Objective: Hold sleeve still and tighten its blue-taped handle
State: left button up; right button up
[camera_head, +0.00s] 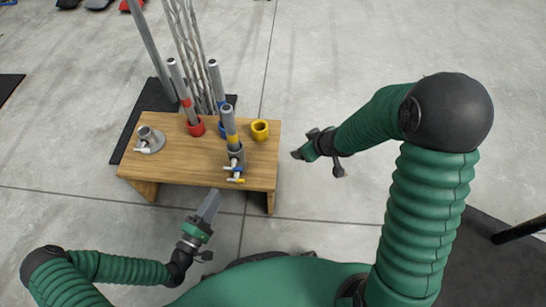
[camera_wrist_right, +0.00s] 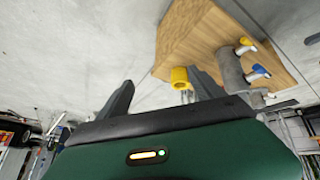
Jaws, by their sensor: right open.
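The grey sleeve (camera_head: 236,155) stands upright at the front right of the wooden table, with a yellow-banded pipe (camera_head: 229,122) in it. Its blue-taped handle (camera_head: 234,169) and a yellow-taped handle (camera_head: 236,180) stick out at the front. The sleeve (camera_wrist_right: 231,74) and blue-taped handle (camera_wrist_right: 258,73) also show in the right wrist view. My left gripper (camera_head: 211,205) is in front of the table, apart from the sleeve; its fingers overlap in one grey shape. My right gripper (camera_head: 303,152) is right of the table, open and empty; its spread fingers show in the wrist view (camera_wrist_right: 163,92).
The wooden table (camera_head: 165,170) also bears a yellow ring (camera_head: 260,130), a red holder (camera_head: 195,128) with a pipe, and a grey flanged base (camera_head: 149,142). Tall metal poles (camera_head: 185,45) stand behind it.

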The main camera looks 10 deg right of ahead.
jog(key=w+a+f+n+y, duration=0.1)
jog(key=w+f+n+y, duration=0.1)
jog(key=w+f, duration=0.15)
jog(key=n+t+y, duration=0.2)
jog(key=n+y, duration=0.3)
jog(key=y, duration=0.7)
send_near(228, 145)
jog(key=x, duration=0.7)
jog(key=f+x, duration=0.1)
jog(key=x, duration=0.2)
jog(key=shift+w+a, duration=0.1)
jog(key=shift+w, duration=0.1)
jog(key=shift+c, duration=0.3)
